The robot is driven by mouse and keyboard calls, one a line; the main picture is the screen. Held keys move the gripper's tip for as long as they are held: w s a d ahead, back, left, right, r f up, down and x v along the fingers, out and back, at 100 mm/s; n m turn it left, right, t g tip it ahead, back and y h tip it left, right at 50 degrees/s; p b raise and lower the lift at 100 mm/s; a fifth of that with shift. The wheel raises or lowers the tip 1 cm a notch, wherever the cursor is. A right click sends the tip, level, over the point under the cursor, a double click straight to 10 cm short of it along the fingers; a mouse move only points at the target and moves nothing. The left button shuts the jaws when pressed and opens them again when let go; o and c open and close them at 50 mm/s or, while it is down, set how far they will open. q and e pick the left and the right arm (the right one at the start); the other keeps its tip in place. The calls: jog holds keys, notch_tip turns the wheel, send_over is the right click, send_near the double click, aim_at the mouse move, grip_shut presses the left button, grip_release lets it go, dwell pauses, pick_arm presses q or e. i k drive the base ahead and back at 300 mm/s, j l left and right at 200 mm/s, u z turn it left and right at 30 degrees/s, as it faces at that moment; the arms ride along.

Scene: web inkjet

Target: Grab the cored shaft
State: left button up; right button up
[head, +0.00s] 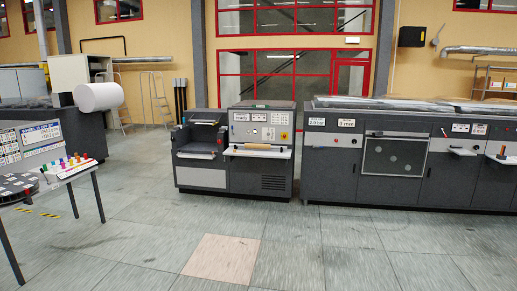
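Neither of my grippers shows in the head view. No object is plainly recognisable as the cored shaft at this distance. A large white roll (99,97) sticks out from the machine at the left. Whether it has a core or shaft inside is hidden.
A table (57,175) with several small coloured items stands at the near left, its legs on the tiled floor. A long dark machine row (400,165) fills the right. The tiled floor (300,250) ahead is clear up to the machines. One floor tile (222,258) is pinkish.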

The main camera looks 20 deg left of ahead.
aim_at(250, 145)
jog(key=i+j+u, duration=0.25)
jog(key=i, duration=0.15)
jog(key=i+j+u, duration=0.1)
jog(key=i+u, duration=0.5)
jog(key=i, duration=4.65)
jog(key=i+j+z, duration=0.15)
jog(key=i+z, duration=0.15)
jog(key=i, duration=0.35)
jog(key=i+j+z, duration=0.35)
jog(key=i, duration=0.25)
jog(key=i+j+z, duration=0.3)
jog(key=i, duration=0.25)
jog(key=j, duration=0.1)
